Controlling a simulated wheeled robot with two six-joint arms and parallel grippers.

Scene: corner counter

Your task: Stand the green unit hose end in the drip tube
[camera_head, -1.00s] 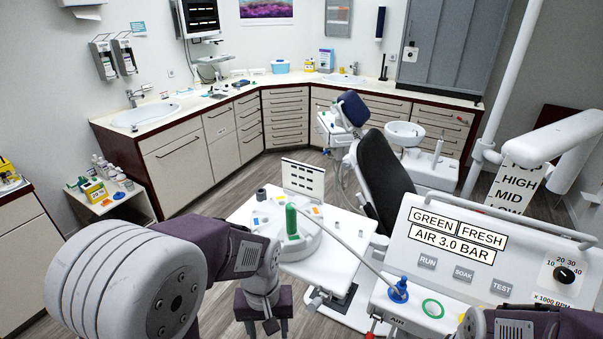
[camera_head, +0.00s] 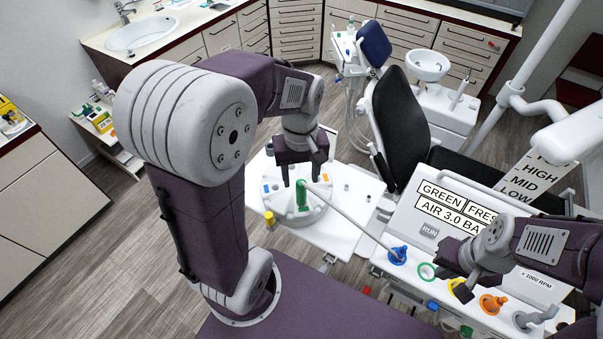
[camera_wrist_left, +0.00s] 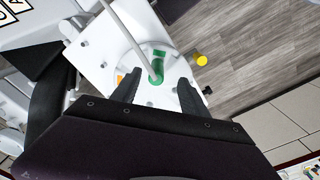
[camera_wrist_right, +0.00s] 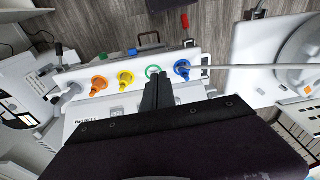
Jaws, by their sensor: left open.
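The green hose end (camera_head: 302,197) stands roughly upright on a round white base on the tray. A thin pale hose (camera_head: 345,218) runs between it and the blue fitting (camera_head: 397,255) on the unit. My left gripper (camera_head: 301,179) is open just above and behind it. In the left wrist view the green piece (camera_wrist_left: 156,68) shows between and just beyond the fingertips (camera_wrist_left: 160,80), not gripped. My right gripper (camera_head: 452,254) is over the unit; in the right wrist view its fingers (camera_wrist_right: 158,82) are together, empty, by a green ring (camera_wrist_right: 153,72). I cannot clearly identify the drip tube.
Yellow (camera_head: 460,290) and orange (camera_head: 493,303) fittings stand along the unit's front. A yellow-topped piece (camera_head: 269,220) is at the tray's near edge. The black dental chair (camera_head: 398,118) is behind the tray. Open floor (camera_head: 120,240) lies to the left.

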